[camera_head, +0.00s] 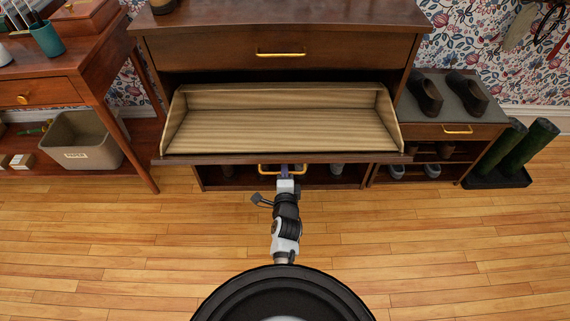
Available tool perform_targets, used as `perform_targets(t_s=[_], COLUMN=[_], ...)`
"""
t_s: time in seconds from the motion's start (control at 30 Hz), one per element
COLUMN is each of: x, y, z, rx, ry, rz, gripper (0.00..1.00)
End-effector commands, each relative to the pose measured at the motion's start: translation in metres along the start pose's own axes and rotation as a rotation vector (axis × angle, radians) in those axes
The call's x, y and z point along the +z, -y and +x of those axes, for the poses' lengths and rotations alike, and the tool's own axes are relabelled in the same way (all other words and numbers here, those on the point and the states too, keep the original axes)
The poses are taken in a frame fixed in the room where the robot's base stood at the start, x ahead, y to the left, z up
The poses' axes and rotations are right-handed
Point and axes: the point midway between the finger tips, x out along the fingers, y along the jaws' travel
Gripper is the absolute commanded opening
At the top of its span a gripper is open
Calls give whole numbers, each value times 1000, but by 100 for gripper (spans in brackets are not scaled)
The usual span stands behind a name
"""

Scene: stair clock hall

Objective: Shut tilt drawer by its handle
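The tilt drawer (270,130) in the dark wooden cabinet is tipped open toward me. Its pale, empty wooden inside and angled side walls show. Its brass handle (263,169) sits on the front panel, just under the dark top edge, and is partly hidden by that edge and my gripper. My gripper (287,172) is at the handle, at its right part. The fingers are small and largely covered by the drawer edge and the wrist, so I cannot tell whether they are open or shut on the handle.
An upper drawer (281,54) with a brass handle is closed above. A shoe bench (455,130) stands at right, with green boots (528,145) on a tray beside it. A side table (60,85) with a bin (85,140) beneath stands at left. Wooden floor (130,240) in front is clear.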

Motion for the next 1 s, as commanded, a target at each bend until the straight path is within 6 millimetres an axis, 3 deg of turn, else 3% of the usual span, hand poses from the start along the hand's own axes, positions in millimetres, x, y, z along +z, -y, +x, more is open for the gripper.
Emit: perform_targets(t_s=[0.3,0.47,1.0], x=[0,0,-7], y=[-1,-1,7], z=[0,0,2], rx=[0,0,13], ry=[0,0,0], rz=[0,0,-1], gripper=[15,0,0])
